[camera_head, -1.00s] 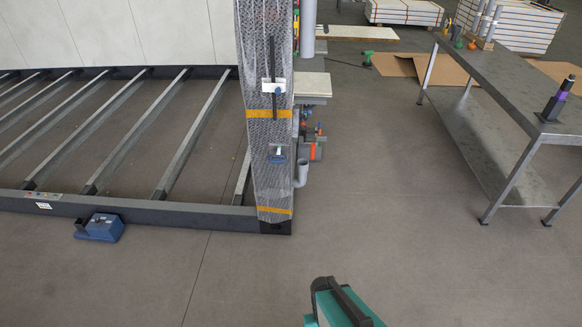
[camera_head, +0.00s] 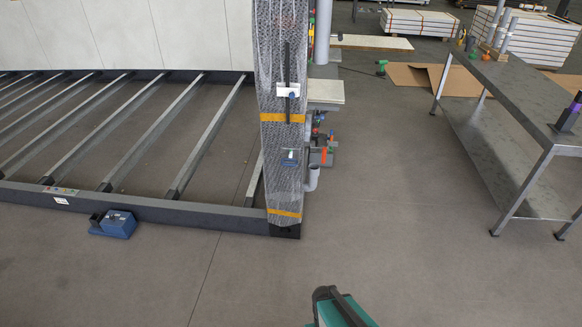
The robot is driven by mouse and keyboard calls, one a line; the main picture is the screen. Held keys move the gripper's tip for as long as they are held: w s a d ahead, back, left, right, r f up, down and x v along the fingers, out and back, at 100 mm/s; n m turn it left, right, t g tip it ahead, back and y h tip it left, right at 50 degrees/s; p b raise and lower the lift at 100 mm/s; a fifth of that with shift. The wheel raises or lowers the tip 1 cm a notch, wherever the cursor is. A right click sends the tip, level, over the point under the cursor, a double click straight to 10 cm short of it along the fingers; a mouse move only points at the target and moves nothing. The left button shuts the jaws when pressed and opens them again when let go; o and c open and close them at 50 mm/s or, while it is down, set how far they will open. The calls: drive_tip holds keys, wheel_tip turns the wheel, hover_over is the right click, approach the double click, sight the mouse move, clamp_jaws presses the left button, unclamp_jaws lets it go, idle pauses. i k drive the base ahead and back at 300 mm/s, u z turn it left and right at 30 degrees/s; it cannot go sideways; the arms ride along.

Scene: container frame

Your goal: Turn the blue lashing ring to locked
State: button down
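A small blue fitting (camera_head: 290,160) with a pale bar sits low on the front of the wrapped corner post (camera_head: 281,190). It may be the blue lashing ring, but it is too small to tell its shape or setting. Above it, a white plate (camera_head: 288,90) with a dark upright bar and a small blue part is on the same post. A blue block with a black part (camera_head: 116,225) lies on the floor in front of the frame's lower beam. My gripper is not in view; a teal and black part of my own body shows at the bottom.
The container frame's dark lower beam (camera_head: 170,212) runs left from the post, with cross bars behind it. A grey metal table (camera_head: 505,95) stands at the right. The floor between the post and the table is clear. Cardboard (camera_head: 408,78) and stacked panels lie behind.

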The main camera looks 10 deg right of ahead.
sight(290, 158)
drive_tip(key=u, duration=0.1)
drive_tip(key=i, duration=0.95)
drive_tip(key=u, duration=0.75)
drive_tip(key=k, duration=0.25)
drive_tip(key=u, duration=0.65)
